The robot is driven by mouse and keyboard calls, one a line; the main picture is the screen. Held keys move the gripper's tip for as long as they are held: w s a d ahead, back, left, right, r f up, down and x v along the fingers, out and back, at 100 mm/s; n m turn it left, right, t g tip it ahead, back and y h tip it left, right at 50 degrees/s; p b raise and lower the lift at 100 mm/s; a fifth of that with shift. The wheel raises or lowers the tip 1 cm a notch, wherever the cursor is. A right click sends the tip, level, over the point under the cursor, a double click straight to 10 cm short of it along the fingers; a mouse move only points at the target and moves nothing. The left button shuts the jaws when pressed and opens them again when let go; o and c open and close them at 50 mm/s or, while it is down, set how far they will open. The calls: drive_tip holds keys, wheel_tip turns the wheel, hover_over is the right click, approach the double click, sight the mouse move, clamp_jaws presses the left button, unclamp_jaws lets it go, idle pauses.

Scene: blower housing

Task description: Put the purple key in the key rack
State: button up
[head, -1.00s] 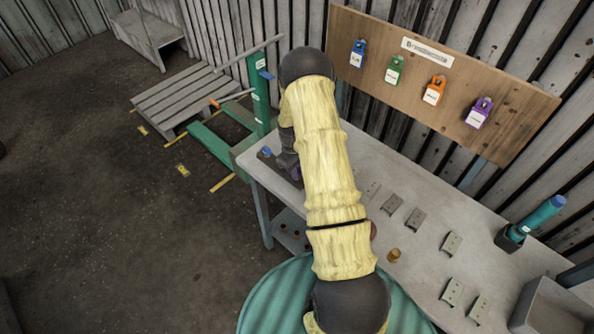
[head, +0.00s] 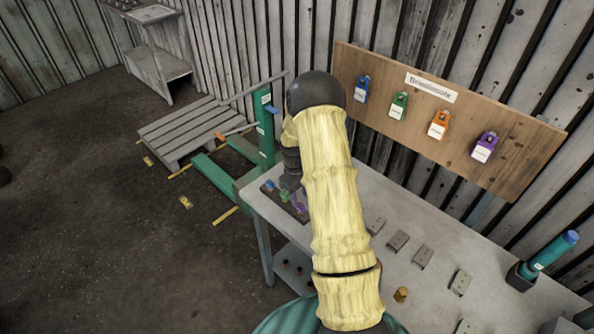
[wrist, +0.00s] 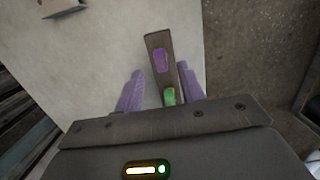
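The key rack (head: 291,210) is a small dark strip at the far left end of the grey table, and it also shows in the wrist view (wrist: 152,41). The purple key (head: 301,208) sits at the rack's right part. In the wrist view a purple piece (wrist: 160,60) lies on the rack; how deep it sits I cannot tell. A green key (head: 284,197) and a blue key (head: 268,186) are on the rack too. My gripper (wrist: 160,90) is open above the rack, with its purple fingers apart and nothing visibly held.
A wooden board (head: 470,155) on the wall bears blue, green, orange and purple (head: 485,147) tagged locks. Several small metal plates (head: 398,240), a brass piece (head: 401,294) and a teal cylinder (head: 548,255) stand on the table (head: 365,192). A green post (head: 264,125) rises beyond the table's left end.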

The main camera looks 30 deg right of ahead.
wheel_tip(320, 180, up, 12)
drive_tip(key=w+b, duration=0.1)
drive_tip(key=b, duration=0.2)
drive_tip(key=shift+a, duration=0.35)
drive_tip(key=shift+w+d, duration=0.1)
drive_tip(key=shift+w, duration=0.05)
drive_tip(key=s+a+r+m+t, duration=0.2)
drive_tip(key=s+a, duration=0.5)
drive_tip(key=s, duration=0.3)
drive_tip(key=s+a+r+m+t, duration=0.1)
drive_tip(key=s+a+r+m, duration=0.1)
drive_tip(key=s+a, duration=0.5)
drive_tip(key=s+r, duration=0.1)
drive_tip(key=s, duration=0.2)
drive_tip(key=shift+s+a+r+t+y, duration=0.25)
drive_tip(key=shift+s+a+t+y, duration=0.05)
drive_tip(key=shift+t, duration=0.1)
